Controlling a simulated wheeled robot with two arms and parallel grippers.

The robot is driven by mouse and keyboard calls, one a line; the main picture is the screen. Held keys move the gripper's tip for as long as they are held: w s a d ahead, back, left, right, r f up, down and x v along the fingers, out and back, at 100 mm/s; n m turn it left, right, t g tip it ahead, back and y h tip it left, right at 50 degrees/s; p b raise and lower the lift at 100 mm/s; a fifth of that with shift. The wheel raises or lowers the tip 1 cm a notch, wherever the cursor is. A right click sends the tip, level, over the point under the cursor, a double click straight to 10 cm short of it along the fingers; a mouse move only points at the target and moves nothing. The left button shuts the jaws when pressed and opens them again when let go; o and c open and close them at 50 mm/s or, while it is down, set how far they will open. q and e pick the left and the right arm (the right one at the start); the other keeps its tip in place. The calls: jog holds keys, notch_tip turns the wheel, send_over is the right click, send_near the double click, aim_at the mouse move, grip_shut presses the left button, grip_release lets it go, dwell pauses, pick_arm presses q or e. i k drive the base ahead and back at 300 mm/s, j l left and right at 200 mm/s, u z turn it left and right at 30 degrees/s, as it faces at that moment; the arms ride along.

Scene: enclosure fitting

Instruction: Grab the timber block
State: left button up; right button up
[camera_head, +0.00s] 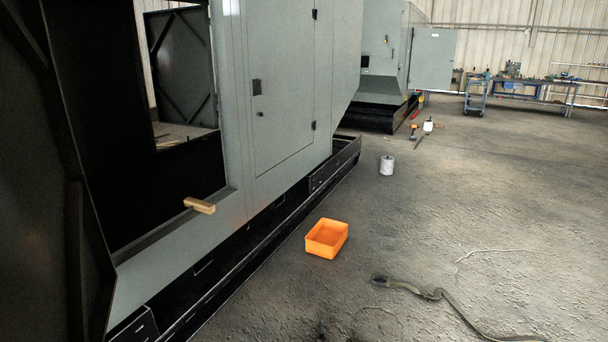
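The timber block (199,205) is a short, light-brown piece of wood. It lies on the lower sill of the opening in the grey enclosure (240,205), left of the middle of the head view. Neither of my grippers shows in the head view.
An orange bin (327,238) stands on the concrete floor beside the enclosure's black base rail (262,250). A white bucket (387,165) stands farther back. A dark strap (432,294) lies on the floor at right. A workbench (540,87) is at the far wall. Much floor is clear.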

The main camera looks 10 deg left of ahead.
aim_at(209, 208)
jog(key=i+j+u, duration=0.25)
jog(key=i+u, duration=0.6)
jog(key=i+j, duration=0.15)
jog(key=i, duration=0.15)
jog(key=i+j, duration=0.15)
jog(key=i, duration=0.15)
jog(key=u, duration=0.05)
